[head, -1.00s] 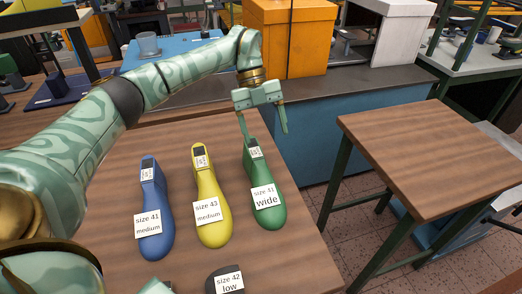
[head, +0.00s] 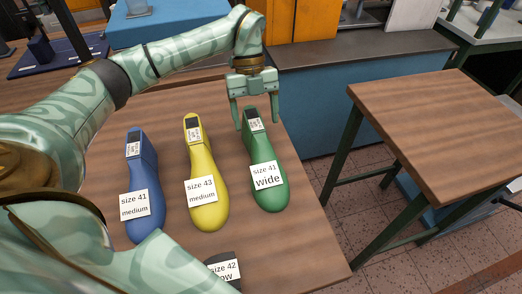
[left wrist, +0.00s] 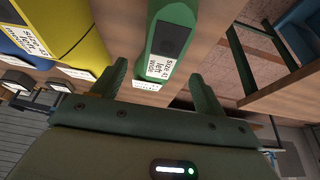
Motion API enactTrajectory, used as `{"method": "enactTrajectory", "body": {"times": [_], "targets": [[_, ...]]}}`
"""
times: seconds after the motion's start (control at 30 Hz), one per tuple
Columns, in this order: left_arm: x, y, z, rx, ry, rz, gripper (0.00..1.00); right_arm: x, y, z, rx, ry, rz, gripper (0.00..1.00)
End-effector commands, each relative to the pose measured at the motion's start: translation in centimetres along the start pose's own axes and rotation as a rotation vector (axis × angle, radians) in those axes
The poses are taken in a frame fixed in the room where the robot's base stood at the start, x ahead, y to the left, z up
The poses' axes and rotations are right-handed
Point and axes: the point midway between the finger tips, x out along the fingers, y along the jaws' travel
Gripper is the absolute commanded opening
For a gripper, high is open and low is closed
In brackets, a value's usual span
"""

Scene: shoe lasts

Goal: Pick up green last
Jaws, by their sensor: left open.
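The green last (head: 266,186) lies on the wooden table, labelled "size 41 wide", with its narrow heel end pointing away from me. My left gripper (head: 256,122) is open at that heel end, its two fingers on either side of it. In the left wrist view, the green last (left wrist: 176,18) reaches down between the open fingers of my left gripper (left wrist: 160,85), and a gap shows beside the fingers. I cannot tell whether either finger touches it. My right gripper is not in view.
A yellow last (head: 207,190) and a blue last (head: 145,180) lie to the left of the green one. A dark last (head: 225,258) labelled size 42 is partly hidden at the front. A separate wooden table (head: 440,130) stands to the right across a gap.

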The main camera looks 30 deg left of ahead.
Motion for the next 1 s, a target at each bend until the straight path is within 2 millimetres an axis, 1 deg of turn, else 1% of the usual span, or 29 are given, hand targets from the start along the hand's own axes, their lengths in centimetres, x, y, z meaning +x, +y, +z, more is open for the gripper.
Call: {"method": "enactTrajectory", "body": {"times": [0.1,0.23,0.33,0.53,0.57,0.6,0.67,0.7,0.77,0.8,1.0], "targets": [[2.4,0.0,0.2,0.002,0.005,0.005,0.73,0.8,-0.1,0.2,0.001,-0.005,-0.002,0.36],[4.2,0.0,0.2,0.001,0.003,0.003,0.73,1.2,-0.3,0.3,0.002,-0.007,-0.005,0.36],[4.8,0.0,0.1,0.001,0.002,0.002,0.73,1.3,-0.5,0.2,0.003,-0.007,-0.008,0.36],[4.8,0.0,0.1,0.001,0.001,0.000,0.73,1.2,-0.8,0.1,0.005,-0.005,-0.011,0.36],[4.8,0.0,0.1,0.001,0.001,0.000,0.70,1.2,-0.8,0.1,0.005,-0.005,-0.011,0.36],[4.8,0.0,0.1,0.001,0.001,0.000,0.59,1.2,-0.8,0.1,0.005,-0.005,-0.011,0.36],[4.8,0.0,0.1,0.001,0.001,0.001,0.42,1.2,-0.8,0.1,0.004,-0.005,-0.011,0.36],[4.8,0.0,0.1,0.001,0.001,0.001,0.31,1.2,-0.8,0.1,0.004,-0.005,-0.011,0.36],[4.8,0.0,0.1,0.001,0.001,0.001,0.14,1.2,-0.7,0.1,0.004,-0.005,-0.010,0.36],[4.8,0.0,0.1,0.001,0.001,0.001,0.04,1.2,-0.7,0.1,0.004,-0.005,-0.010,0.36],[4.7,0.0,0.1,0.001,0.001,-0.001,0.04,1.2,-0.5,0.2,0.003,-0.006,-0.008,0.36]]}}
